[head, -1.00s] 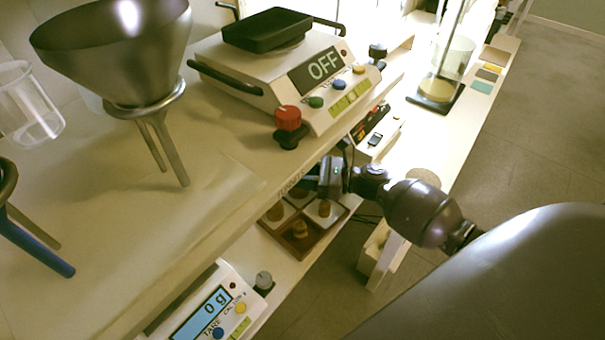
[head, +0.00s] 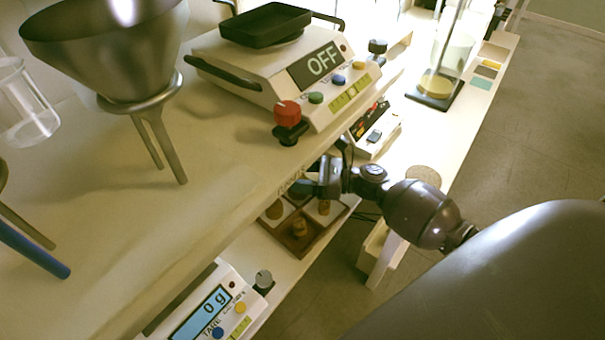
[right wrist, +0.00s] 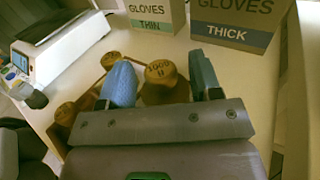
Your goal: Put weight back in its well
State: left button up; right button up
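A brown wooden weight tray (head: 314,243) sits on the lower shelf, with several brass weights in it. One weight (head: 300,226) stands near the tray's front corner in the head view. My right gripper (head: 318,187) is over the tray's far part. In the right wrist view, my right gripper (right wrist: 164,82) has its two blue fingers apart, one on each side of a brass weight marked 1000 (right wrist: 160,73). Gaps show beside its knob. Other weights stand to the left (right wrist: 66,113) and behind the left finger (right wrist: 110,60). The weight's base is hidden. My left gripper is out of view.
A scale (head: 212,305) reading 0 g stands left of the tray. Glove boxes marked THIN (right wrist: 150,14) and THICK (right wrist: 238,22) stand beyond the tray.

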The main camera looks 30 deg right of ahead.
jog(key=shift+f, duration=0.1)
jog(key=shift+r+p, duration=0.3)
jog(key=shift+r, duration=0.3)
jog(key=shift+s+d+r, duration=0.1)
jog(key=shift+s+d, duration=0.1)
jog(key=shift+d, duration=0.05)
jog(key=v, duration=0.7)
jog(key=shift+s, duration=0.1)
